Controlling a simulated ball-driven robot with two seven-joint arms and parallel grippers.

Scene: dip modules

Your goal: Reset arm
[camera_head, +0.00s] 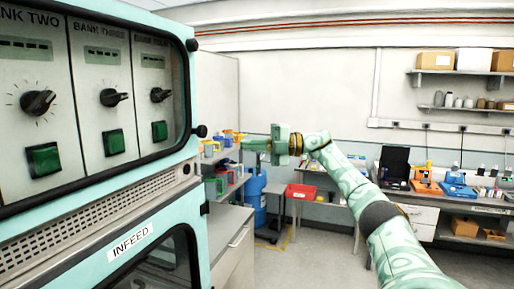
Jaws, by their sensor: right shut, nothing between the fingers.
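My right arm reaches up from the lower right in the head view. My right gripper (254,145) is shut and empty, with its fingers pointing left. It is held in the air in front of the far shelves, to the right of the teal machine. My left gripper is not in view.
The teal machine (113,201) with black knobs, green buttons and an INFEED label fills the left side. A grey cabinet (231,249) stands beside it. A blue cylinder (255,201), a red bin (300,191) and a cluttered workbench (471,207) are farther back. Floor shows between them.

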